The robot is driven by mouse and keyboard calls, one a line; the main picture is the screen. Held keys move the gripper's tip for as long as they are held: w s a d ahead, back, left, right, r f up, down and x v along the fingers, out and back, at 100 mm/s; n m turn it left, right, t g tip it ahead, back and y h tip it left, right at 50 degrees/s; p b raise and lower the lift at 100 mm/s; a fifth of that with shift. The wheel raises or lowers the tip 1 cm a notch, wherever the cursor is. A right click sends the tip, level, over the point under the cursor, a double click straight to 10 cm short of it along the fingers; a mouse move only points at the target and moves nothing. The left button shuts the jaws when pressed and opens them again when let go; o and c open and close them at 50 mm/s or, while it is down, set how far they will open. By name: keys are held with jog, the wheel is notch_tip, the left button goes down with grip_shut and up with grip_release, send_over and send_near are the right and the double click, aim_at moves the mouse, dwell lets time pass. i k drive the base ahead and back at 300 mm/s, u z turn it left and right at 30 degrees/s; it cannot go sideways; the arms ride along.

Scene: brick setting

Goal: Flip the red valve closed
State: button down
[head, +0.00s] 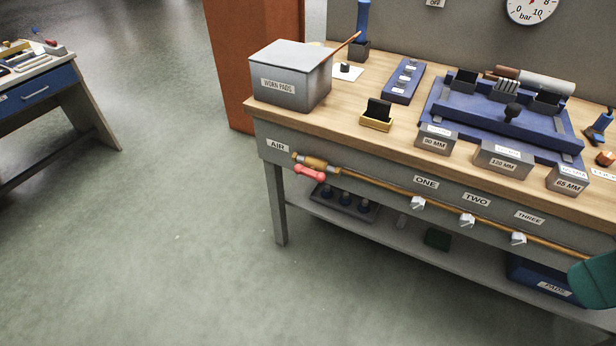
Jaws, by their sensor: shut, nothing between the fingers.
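The red valve handle (309,173) is on a brass fitting (314,162) at the left end of a brass pipe, on the front of the workbench. The handle lies just below the fitting and points along the pipe, roughly parallel to it. An "AIR" label (278,146) is at the upper left of the valve.
The pipe (385,181) runs right past white taps (467,220) labelled ONE, TWO and THREE. The workbench (340,129) carries a "WORN PADS" box (286,86) and a blue fixture (480,112). A gauge (530,8) hangs behind. Floor (180,220) left of the bench is clear.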

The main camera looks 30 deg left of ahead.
aim_at(299, 168)
jog(key=u, duration=2.55)
jog(key=i, duration=0.9)
jog(key=z, duration=1.5)
